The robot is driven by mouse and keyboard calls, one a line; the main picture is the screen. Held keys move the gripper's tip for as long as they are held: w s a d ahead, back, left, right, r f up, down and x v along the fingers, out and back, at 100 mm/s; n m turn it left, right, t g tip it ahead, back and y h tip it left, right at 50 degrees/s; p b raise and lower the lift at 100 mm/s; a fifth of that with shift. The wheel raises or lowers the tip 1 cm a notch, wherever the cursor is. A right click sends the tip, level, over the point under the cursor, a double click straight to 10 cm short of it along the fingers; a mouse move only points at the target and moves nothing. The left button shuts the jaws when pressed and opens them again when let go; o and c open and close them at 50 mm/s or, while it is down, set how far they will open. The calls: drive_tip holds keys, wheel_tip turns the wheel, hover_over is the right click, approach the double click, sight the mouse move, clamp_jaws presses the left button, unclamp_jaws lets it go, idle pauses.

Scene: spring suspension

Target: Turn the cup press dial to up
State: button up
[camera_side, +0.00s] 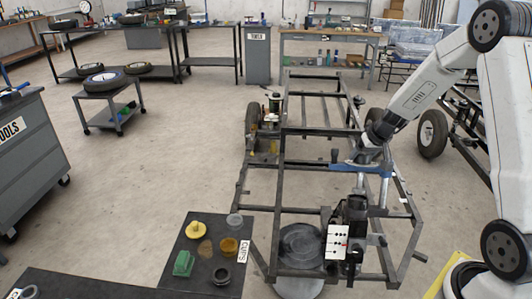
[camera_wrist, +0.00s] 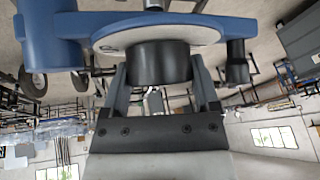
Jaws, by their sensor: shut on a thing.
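My gripper (camera_side: 371,143) is shut on the black grip of a blue tool (camera_side: 345,168) above the right side of the metal frame. In the wrist view my gripper (camera_wrist: 160,75) has one finger on each side of the black grip, and the blue tool (camera_wrist: 50,38) spans the top. A white panel (camera_side: 337,243) with dark marks and a small red spot stands on a dark unit at the near end of the frame, below the tool. A dial for the cup press is too small to make out, and I cannot tell its setting.
The open metal frame (camera_side: 284,150) has rails and uprights around the tool. A grey tool cabinet (camera_side: 35,165) stands at far left.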

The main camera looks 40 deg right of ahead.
drive_tip(key=shift+s+n+t+y, duration=0.1)
drive_tip(key=shift+n+t+y, duration=0.2)
drive_tip(key=shift+n+y, duration=1.1)
drive_tip(key=shift+n, duration=0.3)
drive_tip(key=n+y, duration=0.3)
drive_tip(key=shift+d+f+n, duration=0.1)
drive_tip(key=shift+n, duration=0.3)
drive_tip(key=n+y, duration=0.2)
drive_tip(key=n, duration=0.1)
drive_tip(key=shift+g+y, duration=0.3)
drive_tip(key=shift+g, duration=0.1)
drive_tip(key=n+g+y, duration=0.1)
drive_tip(key=n, duration=0.1)
drive_tip(key=n+g+y, duration=0.1)
drive_tip(key=n, duration=0.1)
drive_tip(key=shift+n, duration=0.3)
drive_tip(key=shift+y, duration=0.3)
drive_tip(key=o, duration=1.1)
drive_tip(key=shift+d, duration=0.15)
